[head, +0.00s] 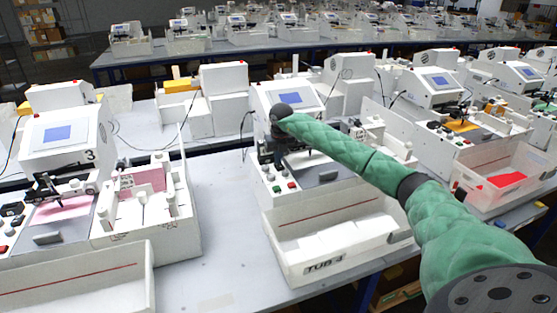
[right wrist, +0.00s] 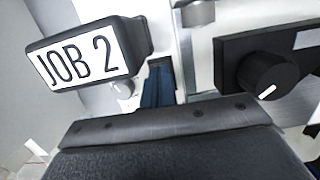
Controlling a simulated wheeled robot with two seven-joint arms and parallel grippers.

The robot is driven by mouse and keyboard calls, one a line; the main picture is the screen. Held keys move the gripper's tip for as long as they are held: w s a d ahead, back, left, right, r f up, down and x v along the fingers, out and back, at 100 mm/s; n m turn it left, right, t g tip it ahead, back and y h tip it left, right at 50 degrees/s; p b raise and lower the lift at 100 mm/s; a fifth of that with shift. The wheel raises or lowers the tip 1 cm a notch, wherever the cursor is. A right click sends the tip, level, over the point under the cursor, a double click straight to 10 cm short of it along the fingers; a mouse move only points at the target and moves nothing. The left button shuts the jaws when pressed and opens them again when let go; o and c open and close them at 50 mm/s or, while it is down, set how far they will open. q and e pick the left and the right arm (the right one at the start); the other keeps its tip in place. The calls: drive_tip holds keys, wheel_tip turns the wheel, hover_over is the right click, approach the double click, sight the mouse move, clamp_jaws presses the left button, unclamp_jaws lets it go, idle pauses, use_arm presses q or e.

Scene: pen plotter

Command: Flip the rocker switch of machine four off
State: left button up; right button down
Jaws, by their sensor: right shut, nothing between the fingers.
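Machine four (head: 258,98) is the white machine at the centre with a blue screen; the tub (head: 327,263) in front of it is marked TUB 4. My right gripper (head: 277,152) is at the machine's front, below the screen, mostly hidden by its own dark wrist. In the right wrist view, its shut, empty fingers (right wrist: 158,82) seem to show as a narrow dark blue shape between a JOB 2 plate (right wrist: 85,55) and a black dial (right wrist: 268,76). I cannot make out the rocker switch or whether the fingers touch anything. My left gripper is out of view.
Machine three (head: 60,135) stands at the left with its tub (head: 80,285). Bare table (head: 225,215) lies between machines three and four. More machines fill the tables behind.

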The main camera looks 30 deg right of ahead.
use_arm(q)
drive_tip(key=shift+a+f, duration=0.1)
use_arm(e)
drive_tip(key=shift+s+a+f, duration=0.1)
drive_tip(key=shift+s+f, duration=0.05)
drive_tip(key=shift+s, duration=0.05)
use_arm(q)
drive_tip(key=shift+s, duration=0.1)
use_arm(e)
drive_tip(key=shift+s+a, duration=0.1)
drive_tip(key=shift+s, duration=0.5)
drive_tip(key=shift+r, duration=0.2)
